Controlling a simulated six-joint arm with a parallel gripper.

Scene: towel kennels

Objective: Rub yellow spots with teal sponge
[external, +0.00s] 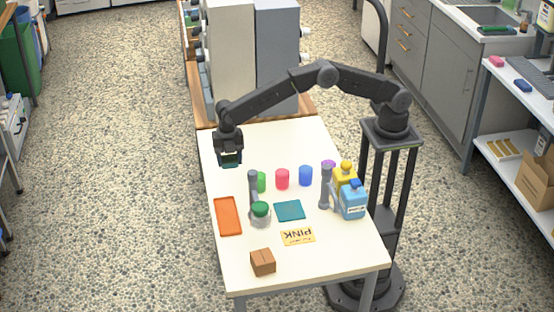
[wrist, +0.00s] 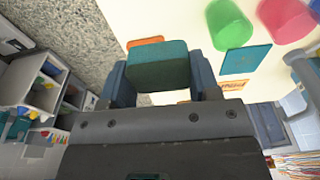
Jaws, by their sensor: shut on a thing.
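My gripper (external: 229,154) hangs above the far left corner of the white table (external: 290,135). It is shut on a teal sponge (wrist: 158,66), a dark teal block that sits between the two fingers in the wrist view. In the external view only a small dark green part of the sponge (external: 231,160) shows below the fingers. The sponge appears to be off the table, but its exact height I cannot tell. I make out no yellow spots in either view.
An orange tray (external: 228,216), teal square (external: 289,210), PINK card (external: 298,236) and brown box (external: 262,261) lie nearer.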

